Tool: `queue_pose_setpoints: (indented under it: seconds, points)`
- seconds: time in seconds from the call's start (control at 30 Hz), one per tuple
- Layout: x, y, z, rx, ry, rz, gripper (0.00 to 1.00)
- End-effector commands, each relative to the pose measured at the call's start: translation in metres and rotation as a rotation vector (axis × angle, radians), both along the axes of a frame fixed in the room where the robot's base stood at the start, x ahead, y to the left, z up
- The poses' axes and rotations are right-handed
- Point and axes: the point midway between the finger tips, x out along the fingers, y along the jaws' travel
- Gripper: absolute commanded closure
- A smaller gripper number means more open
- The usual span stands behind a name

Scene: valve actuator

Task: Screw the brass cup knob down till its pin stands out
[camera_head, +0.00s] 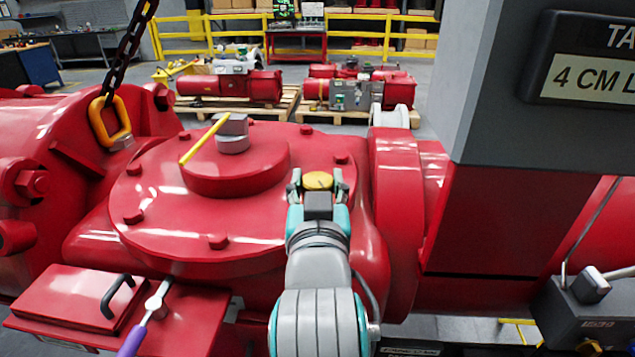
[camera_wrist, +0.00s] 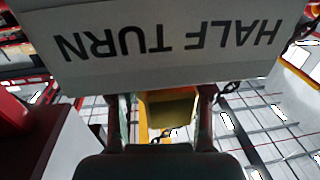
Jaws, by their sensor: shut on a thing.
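In the wrist view the knob (camera_wrist: 168,112) is a yellow-brown block between the two fingers of my gripper (camera_wrist: 166,105). The knob's lower part is hidden by my gripper in the head view.
A pale panel reading HALF TURN (camera_wrist: 170,40) upside down spans the top of the wrist view. A yellow pointer (camera_head: 204,139) and grey stub stand on the round cover. A grey box (camera_head: 545,110) on a red column rises at right. A chain with a yellow hook link (camera_head: 110,120) hangs at left.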

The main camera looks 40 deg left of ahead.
Motion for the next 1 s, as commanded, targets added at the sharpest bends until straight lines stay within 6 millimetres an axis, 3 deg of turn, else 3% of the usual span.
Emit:
queue_pose_setpoints:
  seconds: [0.5, 1.0]
  points:
    - [-0.0006, 0.0013, -0.0004, -0.002, 0.001, -0.346, 0.86]
    - [0.0001, 0.0002, -0.0008, -0.001, 0.002, -0.444, 0.86]
